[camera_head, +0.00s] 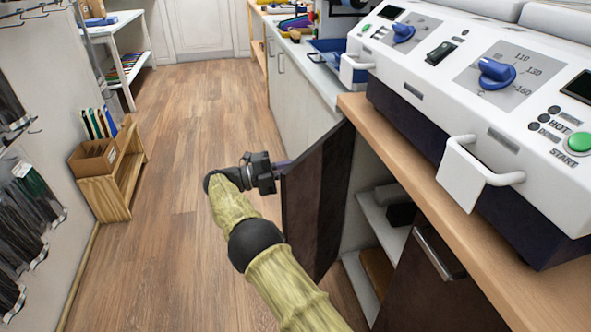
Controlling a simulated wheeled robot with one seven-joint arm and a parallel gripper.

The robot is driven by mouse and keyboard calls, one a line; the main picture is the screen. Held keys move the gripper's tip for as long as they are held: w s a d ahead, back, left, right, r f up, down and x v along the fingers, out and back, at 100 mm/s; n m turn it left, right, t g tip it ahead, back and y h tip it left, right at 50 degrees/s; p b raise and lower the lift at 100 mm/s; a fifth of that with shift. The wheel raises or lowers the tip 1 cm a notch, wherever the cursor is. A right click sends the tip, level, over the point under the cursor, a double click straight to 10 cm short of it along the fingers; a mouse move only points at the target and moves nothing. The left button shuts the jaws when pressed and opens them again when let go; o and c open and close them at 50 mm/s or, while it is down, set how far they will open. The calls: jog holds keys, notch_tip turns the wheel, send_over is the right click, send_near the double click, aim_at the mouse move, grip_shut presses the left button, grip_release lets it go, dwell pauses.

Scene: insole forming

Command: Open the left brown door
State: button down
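The left brown door (319,197) stands swung well out from the cabinet, jutting into the aisle. My gripper (281,168) is at the upper outer edge of this door, on its far left side. The fingertips and the door's handle are mostly hidden there, so I cannot tell whether the fingers are closed on anything. Behind the open door, the cabinet's pale shelves (377,222) show, with dark and brown items on them. The right brown door (425,291) is shut and has a metal handle (439,252).
A white machine (480,70) with blue knobs sits on the wooden counter (400,155) above the cabinet, its white handles sticking out. A small wooden rack (107,190) stands by the left wall. The wooden floor (190,125) between is clear.

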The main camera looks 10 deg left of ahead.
jog(key=shift+a+f, duration=0.15)
jog(key=shift+f, duration=0.05)
dwell(0.3)
jog(key=c, duration=1.5)
grip_release()
jog(key=shift+w, duration=0.1)
jog(key=shift+r, duration=0.1)
